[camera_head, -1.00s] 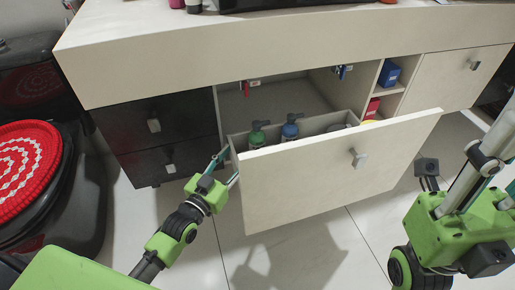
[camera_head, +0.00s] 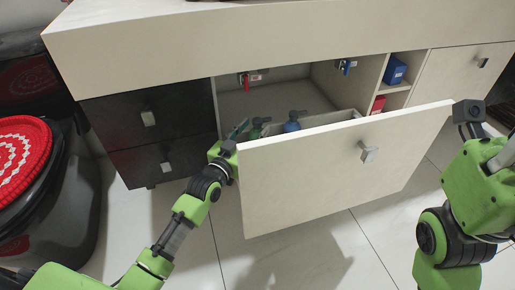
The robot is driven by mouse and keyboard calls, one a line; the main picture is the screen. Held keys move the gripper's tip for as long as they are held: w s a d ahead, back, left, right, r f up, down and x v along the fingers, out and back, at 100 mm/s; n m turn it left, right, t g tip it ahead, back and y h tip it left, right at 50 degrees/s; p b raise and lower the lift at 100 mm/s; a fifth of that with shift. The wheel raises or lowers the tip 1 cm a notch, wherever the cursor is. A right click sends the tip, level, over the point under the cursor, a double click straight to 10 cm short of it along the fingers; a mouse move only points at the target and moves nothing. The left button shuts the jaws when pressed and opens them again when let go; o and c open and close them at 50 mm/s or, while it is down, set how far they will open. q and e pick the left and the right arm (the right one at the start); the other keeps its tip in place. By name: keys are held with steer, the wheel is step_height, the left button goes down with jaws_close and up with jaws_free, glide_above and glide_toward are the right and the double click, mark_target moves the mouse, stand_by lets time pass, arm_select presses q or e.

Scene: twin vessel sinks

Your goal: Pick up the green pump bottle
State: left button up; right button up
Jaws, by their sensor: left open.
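The green pump bottle (camera_head: 257,129) stands in the open drawer. Only its dark pump head and a little of its green top show above the drawer front (camera_head: 330,175). A blue pump bottle (camera_head: 291,126) stands just right of it, also mostly hidden. My left gripper (camera_head: 238,129) is at the drawer's left end, close to the left side of the green bottle. It is open, with its teal finger showing; its other finger is partly hidden. My right arm is at the right edge, and its fingers do not show.
The drawer front, with its handle (camera_head: 368,153), stands between me and the bottles. The countertop (camera_head: 250,45) overhangs the cabinet opening.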

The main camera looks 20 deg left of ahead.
arm_select(q)
steer(key=shift+w, duration=0.1)
jaws_close()
steer(key=shift+r, duration=0.15)
steer(key=shift+r, duration=0.1)
